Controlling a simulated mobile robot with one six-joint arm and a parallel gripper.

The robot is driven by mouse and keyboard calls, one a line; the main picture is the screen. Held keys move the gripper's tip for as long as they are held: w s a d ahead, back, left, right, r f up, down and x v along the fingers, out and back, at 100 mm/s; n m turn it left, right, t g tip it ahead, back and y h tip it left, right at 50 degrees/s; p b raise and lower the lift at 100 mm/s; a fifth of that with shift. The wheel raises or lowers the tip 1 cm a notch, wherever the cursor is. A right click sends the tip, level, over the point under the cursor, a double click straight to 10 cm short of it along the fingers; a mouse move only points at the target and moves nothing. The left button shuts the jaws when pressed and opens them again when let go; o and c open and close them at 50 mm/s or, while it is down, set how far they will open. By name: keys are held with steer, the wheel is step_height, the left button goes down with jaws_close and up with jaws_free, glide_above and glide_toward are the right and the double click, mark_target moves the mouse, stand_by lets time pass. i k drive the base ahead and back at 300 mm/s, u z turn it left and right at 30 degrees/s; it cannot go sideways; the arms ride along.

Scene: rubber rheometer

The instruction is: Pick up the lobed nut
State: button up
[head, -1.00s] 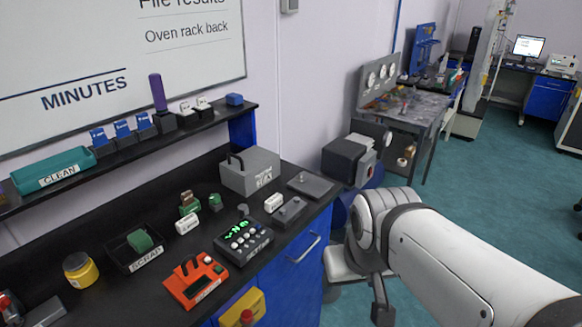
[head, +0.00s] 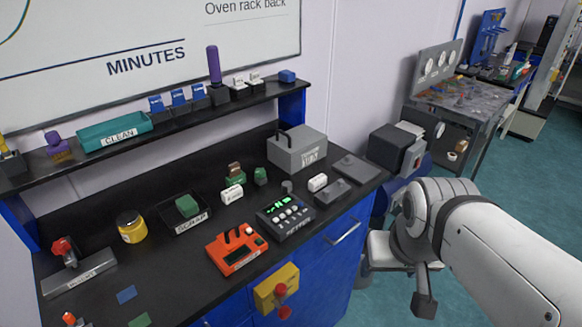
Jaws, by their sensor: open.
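A small green piece (head: 261,176) with a bumpy outline stands on the black bench top, in front of the grey box. It may be the lobed nut, but it is too small to be sure. A small grey round piece (head: 287,186) sits to its right, behind the dark control box. My white arm reaches in from the lower right. The dark end of my gripper (head: 425,303) hangs over the floor, right of the bench and well apart from these pieces. My gripper is open, with nothing seen in it; its fingers are hard to make out.
A green-and-brown piece (head: 235,175), white label block (head: 232,194), scrap tray (head: 206,221), yellow jar (head: 131,228), orange device (head: 236,250) and control box (head: 286,216) crowd the bench. The shelf (head: 160,129) overhangs the back. A grey box (head: 297,148) stands at right.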

mark_target(286, 186)
steer(key=u, duration=2.35)
steer(key=k, duration=0.6)
steer(key=z, duration=1.5)
steer(key=i, duration=1)
steer(key=u, duration=0.05)
